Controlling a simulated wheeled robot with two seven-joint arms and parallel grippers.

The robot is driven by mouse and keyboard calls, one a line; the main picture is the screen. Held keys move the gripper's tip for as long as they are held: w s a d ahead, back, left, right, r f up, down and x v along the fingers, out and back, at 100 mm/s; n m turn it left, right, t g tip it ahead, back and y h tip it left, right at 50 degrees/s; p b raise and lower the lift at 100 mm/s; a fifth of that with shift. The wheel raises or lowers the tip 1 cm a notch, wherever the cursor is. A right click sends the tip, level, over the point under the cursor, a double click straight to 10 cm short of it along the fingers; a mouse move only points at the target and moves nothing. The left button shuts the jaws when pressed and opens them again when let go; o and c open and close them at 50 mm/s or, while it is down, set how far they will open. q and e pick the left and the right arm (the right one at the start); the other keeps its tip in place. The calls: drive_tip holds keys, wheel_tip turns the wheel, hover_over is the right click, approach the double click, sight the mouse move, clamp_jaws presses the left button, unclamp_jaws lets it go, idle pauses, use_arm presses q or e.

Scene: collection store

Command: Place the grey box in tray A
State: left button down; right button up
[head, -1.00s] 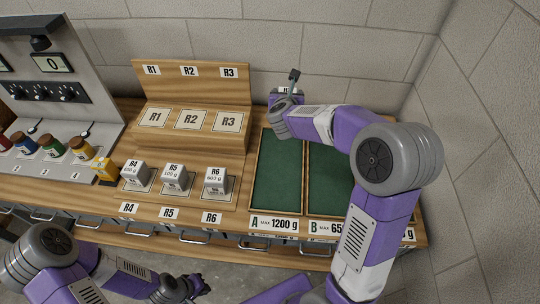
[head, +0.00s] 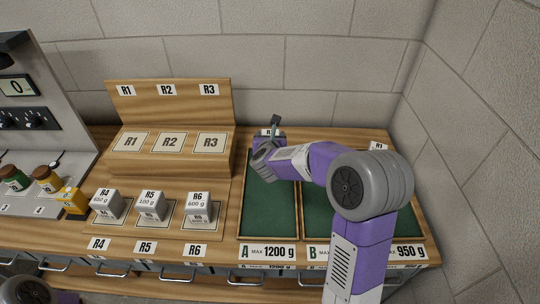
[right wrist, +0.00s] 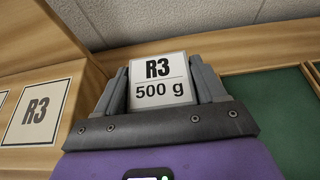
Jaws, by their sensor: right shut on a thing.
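The grey box (right wrist: 160,88), labelled R3 500 g, is upright between the two fingers of my right gripper (right wrist: 162,84) in the right wrist view. The fingers are shut on its sides. In the head view my right gripper (head: 272,132) is at the back end of tray A (head: 266,215), with the box mostly hidden behind the wrist. I cannot tell whether the box touches anything below. Tray A has a green floor, looks empty where visible and is labelled max 1200 g. My left gripper is out of the head view.
Tray B (head: 318,222) lies right of tray A, partly under my right arm. The wooden stepped stand (head: 170,157) with empty R1, R2 and R3 places rises left of tray A. Boxes R4 (head: 106,206), R5 (head: 152,206) and R6 (head: 199,207) stand in front of it.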

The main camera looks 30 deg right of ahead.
drive_tip(key=shift+f+b, duration=0.8)
drive_tip(key=shift+f, duration=1.5)
drive_tip(key=shift+f, duration=0.1)
drive_tip(key=o, duration=1.7)
drive_tip(key=shift+f, duration=0.1)
drive_tip(key=shift+a+r, duration=0.1)
drive_tip(key=shift+r, duration=0.1)
drive_tip(key=p+v, duration=0.1)
drive_tip(key=v, duration=1.1)
drive_tip(key=shift+f, duration=0.15)
